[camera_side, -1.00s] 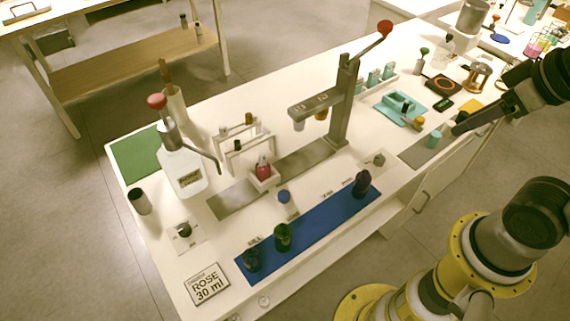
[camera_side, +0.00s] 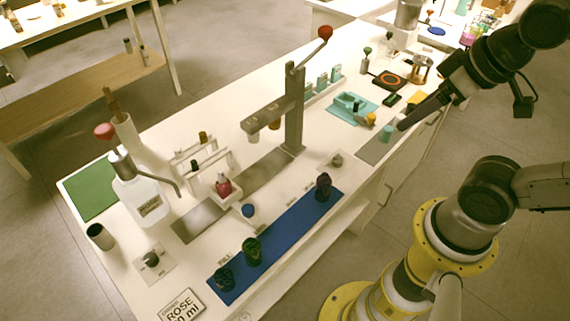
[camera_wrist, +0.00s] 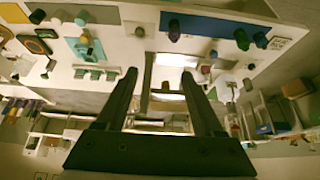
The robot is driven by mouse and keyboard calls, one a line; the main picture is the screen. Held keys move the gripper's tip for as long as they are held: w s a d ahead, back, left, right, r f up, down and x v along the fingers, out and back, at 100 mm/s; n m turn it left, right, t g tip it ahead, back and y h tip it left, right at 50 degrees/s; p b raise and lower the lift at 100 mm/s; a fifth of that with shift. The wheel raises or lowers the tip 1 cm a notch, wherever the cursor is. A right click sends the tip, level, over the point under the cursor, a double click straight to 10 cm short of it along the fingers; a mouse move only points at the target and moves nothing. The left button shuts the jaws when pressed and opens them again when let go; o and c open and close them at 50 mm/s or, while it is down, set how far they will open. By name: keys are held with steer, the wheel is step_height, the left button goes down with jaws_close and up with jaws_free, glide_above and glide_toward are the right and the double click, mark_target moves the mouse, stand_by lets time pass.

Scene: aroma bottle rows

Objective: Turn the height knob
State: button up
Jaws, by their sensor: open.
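Two small grey knobs on white plates show in the side view. One knob (camera_side: 337,159) is beside the right end of the blue mat, near the lever press (camera_side: 292,110); the other knob (camera_side: 151,258) is at the bench's left front. I cannot tell from any label which is the height knob. The knob near the press also seems to show in the wrist view (camera_wrist: 139,31). My gripper (camera_side: 402,126) is over the bench's right front edge, well right of both knobs. In the wrist view my gripper (camera_wrist: 158,72) has its fingers apart with nothing between them.
The blue mat (camera_side: 290,235) carries several dark bottles. A teal cup (camera_side: 386,133) stands close to my gripper. A pump bottle (camera_side: 145,195), a small rack (camera_side: 200,155) and a ROSE card (camera_side: 181,306) are to the left. The press with its red-tipped lever stands tall mid-bench.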

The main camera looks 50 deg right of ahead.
steer(key=n+g, duration=0.6)
steer(key=n, duration=0.5)
glide_above(338, 159)
step_height(338, 159, down, 18)
steer(key=r, duration=0.1)
step_height(338, 159, down, 14)
steer(key=shift+r, duration=0.25)
